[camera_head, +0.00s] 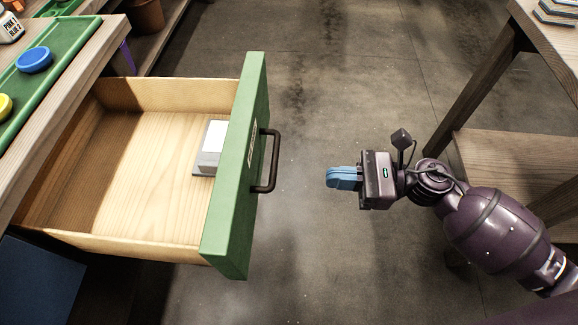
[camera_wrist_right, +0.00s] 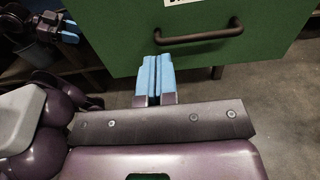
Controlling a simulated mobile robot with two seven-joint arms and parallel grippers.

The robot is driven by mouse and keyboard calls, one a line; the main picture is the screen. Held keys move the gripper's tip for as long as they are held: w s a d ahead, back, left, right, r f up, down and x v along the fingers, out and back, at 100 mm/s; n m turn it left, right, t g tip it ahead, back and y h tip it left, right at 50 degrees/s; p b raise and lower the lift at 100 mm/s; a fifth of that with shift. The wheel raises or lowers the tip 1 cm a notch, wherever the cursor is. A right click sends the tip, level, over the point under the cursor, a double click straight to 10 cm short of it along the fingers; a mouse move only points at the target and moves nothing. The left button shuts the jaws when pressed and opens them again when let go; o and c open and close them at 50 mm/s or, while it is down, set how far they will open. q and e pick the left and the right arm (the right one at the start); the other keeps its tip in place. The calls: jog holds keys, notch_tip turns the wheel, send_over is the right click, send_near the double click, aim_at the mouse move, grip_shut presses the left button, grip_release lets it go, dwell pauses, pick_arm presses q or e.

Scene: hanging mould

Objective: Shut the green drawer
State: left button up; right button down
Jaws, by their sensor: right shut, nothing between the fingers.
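The green drawer (camera_head: 238,185) stands pulled far out of the wooden table in the head view. Its dark bar handle (camera_head: 271,162) faces right, towards my right gripper (camera_head: 330,178). That gripper is shut and empty, its blue fingers pointing left at the drawer front with a gap of floor between in the head view. In the right wrist view the shut blue fingers (camera_wrist_right: 153,75) show below the green front (camera_wrist_right: 120,30) and its handle (camera_wrist_right: 200,36). What looks like my left gripper (camera_wrist_right: 68,38) shows small at the upper left there; its jaws are unclear.
A grey and white box (camera_head: 210,148) lies inside the drawer against the front. A green tray (camera_head: 45,65) with a blue disc (camera_head: 34,60) and a yellow disc sits on the table top. Another wooden table (camera_head: 510,150) stands at right. The floor between is clear.

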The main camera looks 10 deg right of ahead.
aim_at(248, 172)
jog(key=x, duration=1.3)
jog(key=shift+w+a+r, duration=0.1)
jog(key=shift+w+a, duration=0.05)
jog(key=shift+a, duration=0.1)
jog(key=shift+a, duration=0.15)
